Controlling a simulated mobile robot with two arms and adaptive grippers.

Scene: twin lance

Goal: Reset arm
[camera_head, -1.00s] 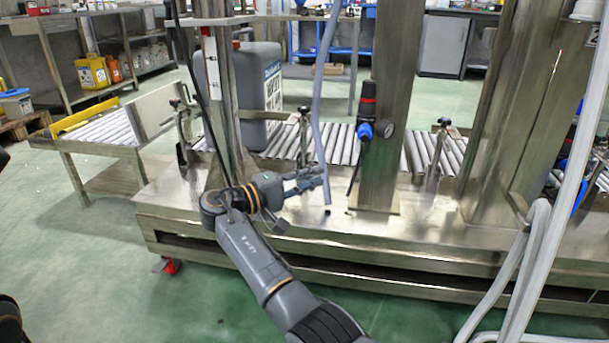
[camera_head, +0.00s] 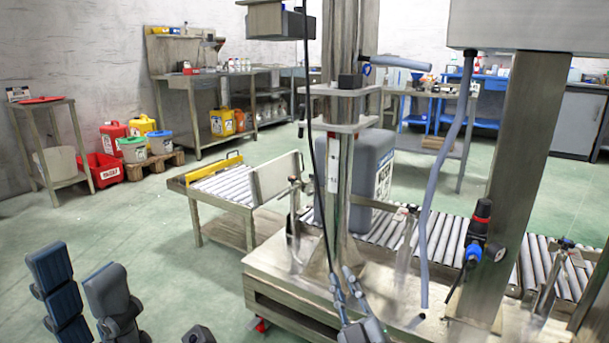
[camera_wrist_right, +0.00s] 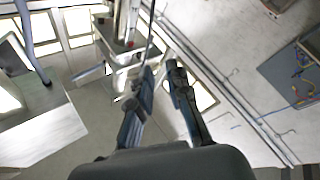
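My right gripper (camera_head: 345,276) is low in the middle of the head view, its fingers pointing up in the picture, with a gap between them. In the right wrist view its two dark fingers (camera_wrist_right: 161,72) stand apart and nothing is held between them. It is in front of the steel column's foot, left of the hanging grey lance (camera_head: 440,190). My left gripper (camera_head: 78,262) is at the lower left, with two thick dark fingers spread and nothing between them. The rest of both arms is mostly out of view.
A grey canister (camera_head: 370,165) stands on the roller conveyor (camera_head: 445,238) behind the column. A pressure regulator (camera_head: 478,235) with a gauge is on the right post. A thin black cable hangs before the column. Green floor is open at the left.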

